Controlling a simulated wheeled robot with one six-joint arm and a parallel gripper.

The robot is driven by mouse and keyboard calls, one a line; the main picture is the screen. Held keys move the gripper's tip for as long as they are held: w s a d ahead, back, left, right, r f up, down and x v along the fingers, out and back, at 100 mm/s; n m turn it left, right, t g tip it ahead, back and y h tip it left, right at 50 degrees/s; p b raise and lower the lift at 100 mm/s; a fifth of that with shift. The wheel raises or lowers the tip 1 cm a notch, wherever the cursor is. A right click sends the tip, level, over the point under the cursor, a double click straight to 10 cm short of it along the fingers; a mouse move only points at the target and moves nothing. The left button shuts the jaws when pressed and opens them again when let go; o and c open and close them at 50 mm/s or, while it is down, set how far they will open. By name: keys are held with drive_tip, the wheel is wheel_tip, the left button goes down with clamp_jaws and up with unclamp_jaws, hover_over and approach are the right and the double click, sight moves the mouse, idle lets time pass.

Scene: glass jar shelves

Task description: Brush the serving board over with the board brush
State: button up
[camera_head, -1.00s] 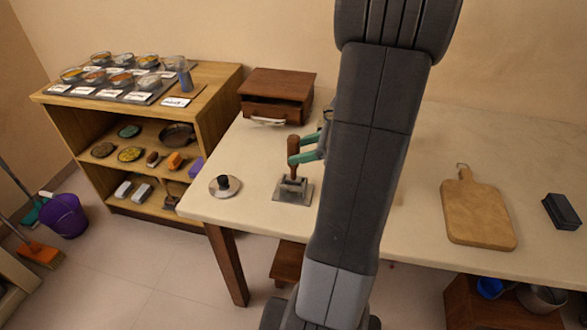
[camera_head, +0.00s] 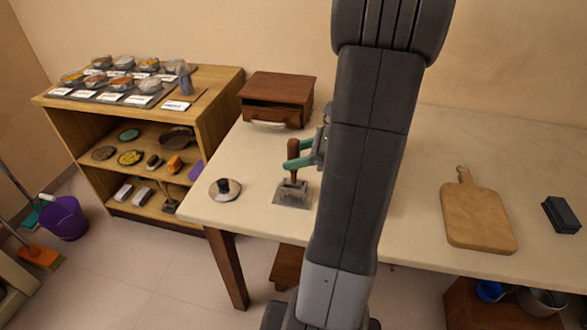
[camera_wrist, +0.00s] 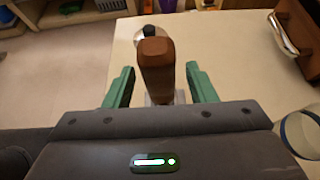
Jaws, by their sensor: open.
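The serving board (camera_head: 478,217) lies flat on the right part of the pale table, with its handle pointing away. An upright brown wooden handle (camera_head: 293,162), apparently the board brush, stands in a grey holder on a square metal plate (camera_head: 291,201) left of my arm. The handle's lower end and any bristles are hard to make out. My gripper (camera_head: 290,155) is open around the handle. In the wrist view, the handle (camera_wrist: 156,70) rises between the two green fingers of my gripper (camera_wrist: 157,82), with a gap on each side.
A dark block (camera_head: 562,214) lies right of the board. A round lid-like disc with a black knob (camera_head: 225,189) lies near the table's left edge. A wooden drawer box (camera_head: 277,98) stands behind the handle. Shelves (camera_head: 215,85) stand at the left. The table between arm and board is clear.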

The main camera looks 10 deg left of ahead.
sight(297, 141)
drive_tip(key=shift+p, duration=0.4)
idle(0.3)
clamp_jaws()
drive_tip(key=shift+r, duration=0.15)
drive_tip(key=shift+r+p, duration=0.9)
drive_tip(key=shift+p, duration=0.15)
drive_tip(key=shift+r+p, duration=2.5)
